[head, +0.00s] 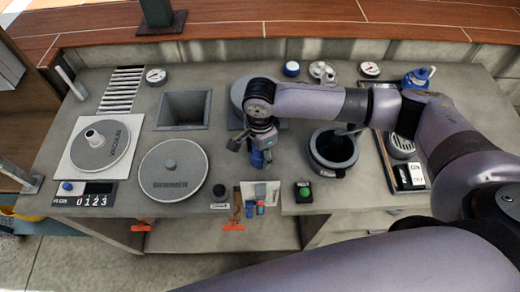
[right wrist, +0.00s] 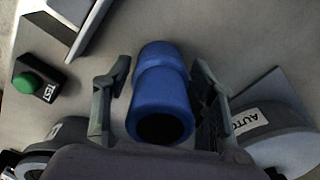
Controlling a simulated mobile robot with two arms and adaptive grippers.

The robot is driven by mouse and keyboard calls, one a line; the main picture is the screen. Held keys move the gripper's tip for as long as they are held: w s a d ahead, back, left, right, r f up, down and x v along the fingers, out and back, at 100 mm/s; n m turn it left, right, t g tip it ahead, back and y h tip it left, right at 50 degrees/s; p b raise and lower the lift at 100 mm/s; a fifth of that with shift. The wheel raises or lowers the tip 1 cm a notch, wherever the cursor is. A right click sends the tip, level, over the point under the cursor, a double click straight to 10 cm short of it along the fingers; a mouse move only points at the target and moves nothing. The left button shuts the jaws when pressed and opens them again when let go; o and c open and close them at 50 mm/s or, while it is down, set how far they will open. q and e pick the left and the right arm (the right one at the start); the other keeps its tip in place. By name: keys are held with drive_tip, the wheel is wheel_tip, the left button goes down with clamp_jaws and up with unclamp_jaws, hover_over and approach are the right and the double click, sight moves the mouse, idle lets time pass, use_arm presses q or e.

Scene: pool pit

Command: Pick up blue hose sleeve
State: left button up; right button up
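The blue hose sleeve (right wrist: 160,85) is a short, stepped blue tube with a dark open end, on the grey counter. In the right wrist view it lies between the two fingers of my right gripper (right wrist: 161,75), with narrow gaps on both sides. In the head view the sleeve (head: 257,158) shows just below my right gripper (head: 257,141), partly covered by it. The right gripper is open around the sleeve. My left gripper is not in view.
A round skimmer lid (head: 173,170) lies left of the gripper, and a black pot (head: 334,150) stands right of it. A green test button (head: 303,192) and small coloured items sit near the counter's front edge. A square pit (head: 183,109) opens at upper left.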

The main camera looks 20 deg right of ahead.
drive_tip(key=c, duration=0.8)
drive_tip(key=shift+r, duration=0.55)
wheel_tip(320, 180, up, 19)
drive_tip(key=shift+b, duration=1)
drive_tip(key=shift+a, duration=0.1)
